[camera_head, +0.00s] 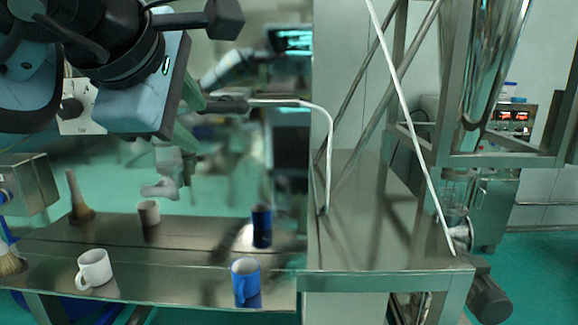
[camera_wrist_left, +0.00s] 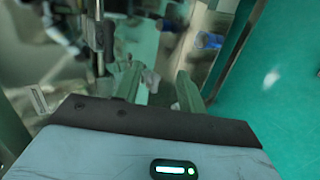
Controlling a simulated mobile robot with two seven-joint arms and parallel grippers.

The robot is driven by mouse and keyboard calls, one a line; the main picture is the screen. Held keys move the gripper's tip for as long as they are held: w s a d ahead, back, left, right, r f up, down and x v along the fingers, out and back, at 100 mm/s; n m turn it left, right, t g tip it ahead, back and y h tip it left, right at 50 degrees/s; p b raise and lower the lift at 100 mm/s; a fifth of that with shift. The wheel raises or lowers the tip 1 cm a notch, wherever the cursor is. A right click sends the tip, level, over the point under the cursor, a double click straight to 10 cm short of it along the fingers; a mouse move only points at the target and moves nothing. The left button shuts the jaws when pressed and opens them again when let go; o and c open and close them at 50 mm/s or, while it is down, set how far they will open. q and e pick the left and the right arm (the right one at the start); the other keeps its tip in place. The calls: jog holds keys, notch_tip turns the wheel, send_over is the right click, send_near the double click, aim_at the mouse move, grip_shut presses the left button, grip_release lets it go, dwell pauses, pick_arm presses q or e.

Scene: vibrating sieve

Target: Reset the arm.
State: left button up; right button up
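My left gripper (camera_head: 192,115) hangs in from the upper left in the head view, with a light blue body and green fingers. In the left wrist view its two fingers (camera_wrist_left: 160,88) stand apart, and I see nothing clamped between them. It is above the metal table (camera_head: 190,262), clear of the mugs. My right gripper shows in neither view.
A white mug (camera_head: 94,269) and a blue mug (camera_head: 245,281) stand on the table. A brush (camera_head: 10,262) is at the left edge. A shiny panel behind reflects them. A bent rod (camera_head: 328,140) and a metal frame (camera_head: 400,245) stand to the right.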

pick_arm(q)
jog(key=w+d+f+m+g+h, duration=0.1)
jog(key=w+d+f+g+h, duration=0.1)
jog(key=d+f+g+h, duration=0.45)
jog(key=s+d+f+n+g+h, duration=0.2)
jog(key=s+d+f+g+h, duration=0.55)
jog(key=f, duration=0.35)
jog(key=w+a+f+m+t+y, duration=0.25)
jog(key=a+f+m+t, duration=0.25)
jog(key=f+m+t, duration=0.45)
jog(key=w+a+f+m+t+y, duration=0.1)
jog(key=w+a+f+m+t, duration=0.45)
jog(key=m, duration=0.65)
jog(key=w+a+f+m+t+y, duration=0.1)
jog(key=a+f+m+t+y, duration=0.15)
jog(key=f+m+t, duration=0.65)
jog(key=s+a+f+n+g+y, duration=0.2)
jog(key=s+a+f+n+g, duration=0.1)
jog(key=s+f, duration=0.4)
jog(key=s+a+f+n+g+y, duration=0.3)
jog(key=s+f, duration=0.4)
jog(key=f, duration=0.5)
jog(key=s+a+f+n+g+y, duration=0.2)
jog(key=s+a+f+n+g, duration=0.2)
jog(key=s+f, duration=0.3)
notch_tip(320, 180, down, 3)
jog(key=shift+s+r+g, duration=0.1)
jog(key=shift+s+g, duration=0.2)
jog(key=shift+s, duration=0.1)
